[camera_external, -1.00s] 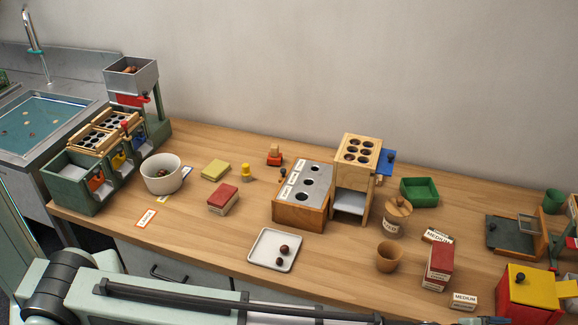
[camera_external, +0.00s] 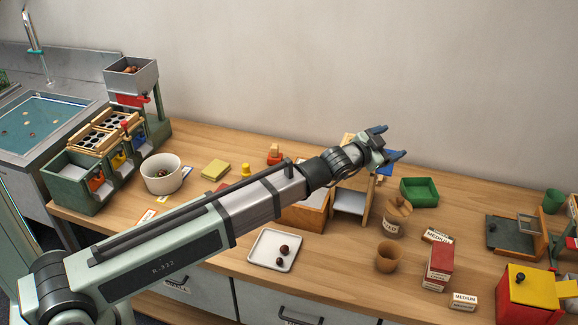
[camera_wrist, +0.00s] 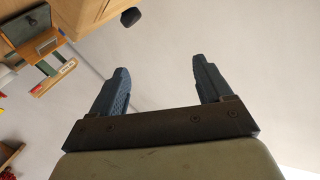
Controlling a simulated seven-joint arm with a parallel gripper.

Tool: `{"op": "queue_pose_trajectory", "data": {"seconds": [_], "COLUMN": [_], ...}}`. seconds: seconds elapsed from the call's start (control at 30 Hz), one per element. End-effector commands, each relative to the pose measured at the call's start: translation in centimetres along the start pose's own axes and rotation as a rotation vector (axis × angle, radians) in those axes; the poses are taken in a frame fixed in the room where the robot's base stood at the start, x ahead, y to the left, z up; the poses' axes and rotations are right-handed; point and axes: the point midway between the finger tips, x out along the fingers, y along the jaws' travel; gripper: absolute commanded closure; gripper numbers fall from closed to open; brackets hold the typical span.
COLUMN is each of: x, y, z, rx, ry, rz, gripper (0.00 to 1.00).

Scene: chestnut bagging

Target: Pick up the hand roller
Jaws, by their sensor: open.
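I cannot make out the hand roller for certain in either view. My arm hides much of the wooden box with a metal top and part of the red block in the external view.
A green box (camera_external: 419,192), red boxes (camera_external: 440,268) and a yellow-red box (camera_external: 528,293) are at right. A white bowl (camera_external: 161,176) stands left.

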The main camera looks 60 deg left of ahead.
Motion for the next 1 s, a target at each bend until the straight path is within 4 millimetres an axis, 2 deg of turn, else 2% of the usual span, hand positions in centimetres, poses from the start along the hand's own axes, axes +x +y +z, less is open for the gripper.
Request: {"op": "queue_pose_trajectory", "data": {"seconds": [0.03,0.1,0.4,0.5,0.77,0.9,1.0], "x": [-0.5,-1.1,-5.1,-6.4,-8.7,-8.7,-8.1], "y": [-2.9,-6.3,-21.0,-25.0,-32.9,-36.3,-37.3], "z": [0.5,1.0,3.9,5.0,8.8,12.5,15.2], "rx": [-0.008,-0.017,-0.047,-0.049,-0.030,0.006,0.041], "ry": [-0.005,-0.012,-0.057,-0.084,-0.211,-0.365,-0.490], "rz": [-0.033,-0.071,-0.241,-0.286,-0.352,-0.333,-0.279], "gripper": [0.21,0.21,0.21,0.21,0.21,0.21,0.21]}}
